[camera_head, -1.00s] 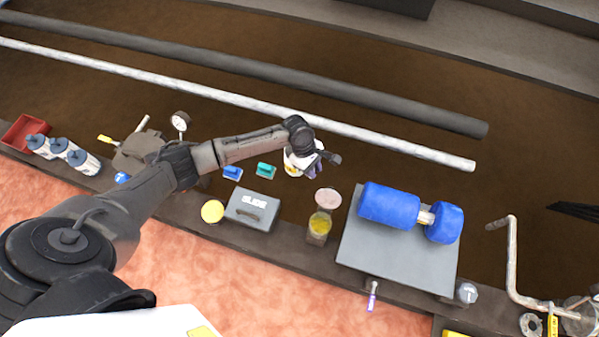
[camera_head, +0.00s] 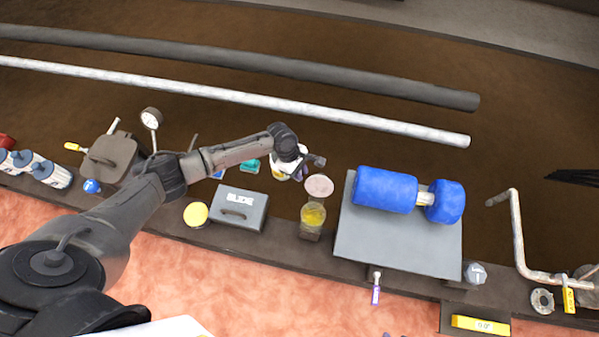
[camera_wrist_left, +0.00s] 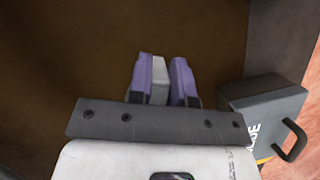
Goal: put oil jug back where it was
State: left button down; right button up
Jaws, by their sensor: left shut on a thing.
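My left gripper (camera_head: 303,172) reaches out past the shelf and is shut on a narrow light grey piece. In the left wrist view this piece (camera_wrist_left: 158,82) sits between the purple fingers. I cannot tell whether it is part of the oil jug; no whole jug shows clearly in the grip. A clear container with yellow liquid (camera_head: 313,215) stands on the shelf just below the gripper in the picture, apart from it. A pale pink disc (camera_head: 319,185) shows above that container. My right gripper is not in view.
A grey box with a handle (camera_head: 238,211) and a yellow disc (camera_head: 196,214) are left of the container. A light pipe (camera_head: 250,100) runs behind. A bent crank (camera_head: 517,235) stands far right.

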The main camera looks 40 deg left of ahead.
pick_arm(q)
jog(key=shift+w, duration=0.1)
jog(key=c, duration=1.1)
grip_release()
jog(key=shift+o, duration=0.2)
jog(key=p+v, duration=0.7)
jog(key=v, duration=0.3)
jog(key=shift+r, duration=0.3)
jog(key=shift+p+v, duration=0.6)
jog(key=shift+v, duration=0.25)
